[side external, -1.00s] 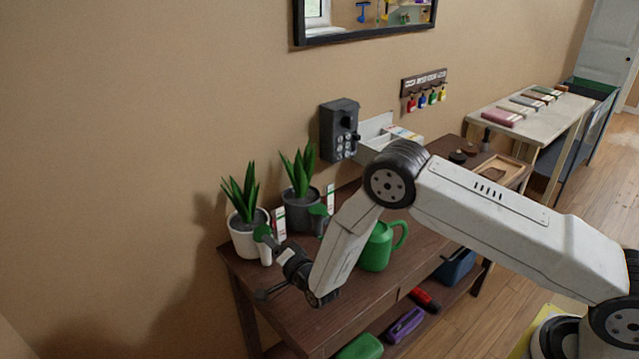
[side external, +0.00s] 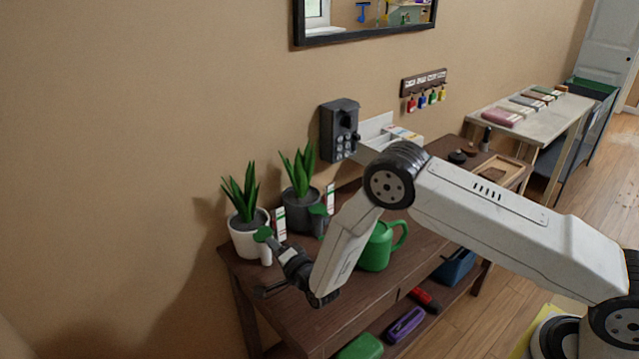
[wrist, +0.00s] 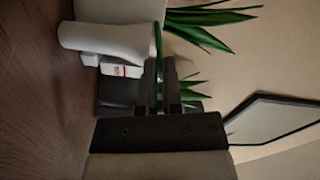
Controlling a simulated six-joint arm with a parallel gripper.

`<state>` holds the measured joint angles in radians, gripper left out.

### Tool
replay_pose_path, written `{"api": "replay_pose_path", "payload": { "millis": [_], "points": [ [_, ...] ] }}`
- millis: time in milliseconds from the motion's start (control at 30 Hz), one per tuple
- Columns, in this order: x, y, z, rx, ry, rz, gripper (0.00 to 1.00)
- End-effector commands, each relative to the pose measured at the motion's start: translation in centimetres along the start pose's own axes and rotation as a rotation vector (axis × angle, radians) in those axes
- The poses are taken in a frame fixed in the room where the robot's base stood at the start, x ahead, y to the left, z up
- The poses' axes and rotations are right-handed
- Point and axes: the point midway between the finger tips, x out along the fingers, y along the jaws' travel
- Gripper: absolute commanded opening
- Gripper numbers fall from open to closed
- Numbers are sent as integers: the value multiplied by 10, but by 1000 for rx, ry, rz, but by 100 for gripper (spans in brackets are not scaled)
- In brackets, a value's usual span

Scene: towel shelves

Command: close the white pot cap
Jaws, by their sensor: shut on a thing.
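The white pot (side external: 246,239) holds a spiky green plant at the near left end of the brown table. A pale tube (side external: 265,254) stands at its front right side, with a round green cap (side external: 263,234) at its top. My gripper (side external: 277,246) reaches in from the right at the cap. In the wrist view, my gripper (wrist: 163,75) is shut on the thin green cap (wrist: 158,45), seen edge-on beside the mouth of the pale tube (wrist: 105,40). The cap is tilted to the tube mouth; I cannot tell whether they touch.
A grey pot (side external: 299,216) with a similar plant and a green cap (side external: 318,209) stands just behind. A green watering can (side external: 377,249) stands right of my forearm. White plant labels (side external: 280,222) stand by the pots. The wall is close behind.

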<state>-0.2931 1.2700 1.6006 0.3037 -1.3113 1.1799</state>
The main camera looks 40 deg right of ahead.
Motion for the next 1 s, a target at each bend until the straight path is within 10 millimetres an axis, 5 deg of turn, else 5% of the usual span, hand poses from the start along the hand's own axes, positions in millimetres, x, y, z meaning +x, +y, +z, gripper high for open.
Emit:
{"api": "replay_pose_path", "payload": {
  "millis": [400,833,967,1000],
  "points": [
    [0,8,0,279,0,0,0],
    [0,8,1,328,0,1,0],
    [0,8,1,327,0,1,42],
    [0,8,1,327,0,1,43]
  ]
}}
